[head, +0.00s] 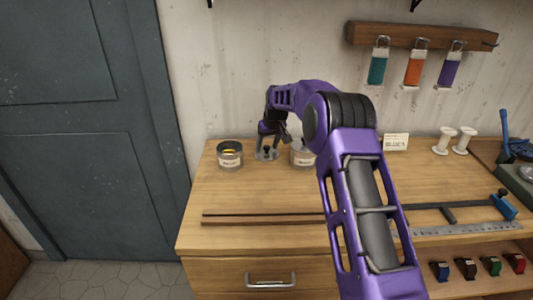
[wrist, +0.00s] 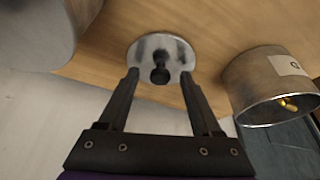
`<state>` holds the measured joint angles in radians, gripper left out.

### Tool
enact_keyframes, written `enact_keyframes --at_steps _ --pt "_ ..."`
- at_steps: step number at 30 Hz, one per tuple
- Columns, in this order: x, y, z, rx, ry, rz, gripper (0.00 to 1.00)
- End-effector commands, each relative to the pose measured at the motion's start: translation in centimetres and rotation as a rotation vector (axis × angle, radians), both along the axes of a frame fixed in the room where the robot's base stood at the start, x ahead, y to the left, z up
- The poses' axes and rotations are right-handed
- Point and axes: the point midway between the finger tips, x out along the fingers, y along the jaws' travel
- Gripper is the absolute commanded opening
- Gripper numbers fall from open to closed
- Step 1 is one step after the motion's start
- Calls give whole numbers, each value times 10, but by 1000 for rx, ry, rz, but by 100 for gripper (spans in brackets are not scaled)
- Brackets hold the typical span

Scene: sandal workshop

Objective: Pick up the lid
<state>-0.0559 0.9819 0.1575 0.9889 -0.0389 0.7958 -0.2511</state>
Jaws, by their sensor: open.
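The lid (wrist: 150,50) is a round grey metal disc with a dark knob in its middle, lying on the wooden bench top. In the head view the lid (head: 266,155) sits between two metal tins. My gripper (wrist: 160,80) is open and empty, with its two fingers pointing at the lid and the knob lying between the lines of the fingers. In the head view my gripper (head: 272,140) is just above and behind the lid, and my arm partly hides the area to its right. The exact gap between fingertips and knob is hard to tell.
An open tin (head: 230,156) with yellowish contents stands left of the lid. Another tin (head: 302,155) stands close on its right, partly hidden by my arm. A long dark strip (head: 262,213) lies along the front of the bench (head: 250,190). The bench between is clear.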

Motion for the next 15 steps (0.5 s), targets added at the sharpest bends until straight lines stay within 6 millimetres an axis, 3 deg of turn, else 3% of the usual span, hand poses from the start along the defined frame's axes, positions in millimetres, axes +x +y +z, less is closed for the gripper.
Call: enact_keyframes --at_steps 3,13,15 --pt "0 0 0 0 0 0 64" --pt "0 0 0 0 0 0 5" --pt "0 0 0 0 0 0 0"
